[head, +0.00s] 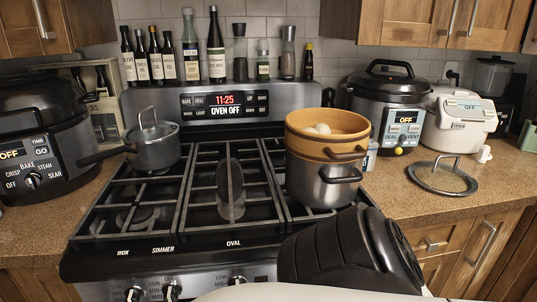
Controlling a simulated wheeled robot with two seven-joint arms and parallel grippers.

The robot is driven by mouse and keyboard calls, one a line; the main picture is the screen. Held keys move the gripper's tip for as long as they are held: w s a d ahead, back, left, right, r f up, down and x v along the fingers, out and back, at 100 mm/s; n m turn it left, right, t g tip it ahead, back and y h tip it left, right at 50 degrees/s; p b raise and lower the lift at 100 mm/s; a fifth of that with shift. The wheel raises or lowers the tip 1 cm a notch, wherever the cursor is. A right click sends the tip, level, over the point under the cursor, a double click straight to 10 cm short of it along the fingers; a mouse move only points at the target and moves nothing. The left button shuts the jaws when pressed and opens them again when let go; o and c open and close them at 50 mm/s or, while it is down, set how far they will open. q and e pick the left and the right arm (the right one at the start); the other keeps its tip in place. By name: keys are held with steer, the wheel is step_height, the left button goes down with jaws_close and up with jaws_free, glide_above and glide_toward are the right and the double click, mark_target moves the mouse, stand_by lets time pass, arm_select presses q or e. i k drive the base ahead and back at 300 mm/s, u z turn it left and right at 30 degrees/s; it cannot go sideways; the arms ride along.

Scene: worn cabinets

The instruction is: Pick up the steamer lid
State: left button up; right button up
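A round glass lid with a metal rim and a loop handle, the steamer lid (437,181), lies flat on the right countertop, handle up. The orange-brown steamer basket (326,142) is uncovered, with pale round items inside. It sits on a grey metal pot (318,185) on the right burners of the stove. A dark, thick part of my arm rises at the bottom centre-right, in front of the stove. No fingertips of either gripper show, and nothing is seen touching the lid.
A grey saucepan (155,148) with its own glass lid stands on the stove's back left. A black multicooker (386,108) and a white appliance (459,120) stand behind the steamer lid. Several bottles line the stove's back ledge. The counter in front of the lid is clear.

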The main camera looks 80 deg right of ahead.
mark_target(445, 179)
steer(key=u, duration=0.1)
steer(key=k, duration=1.4)
steer(key=z, duration=1.4)
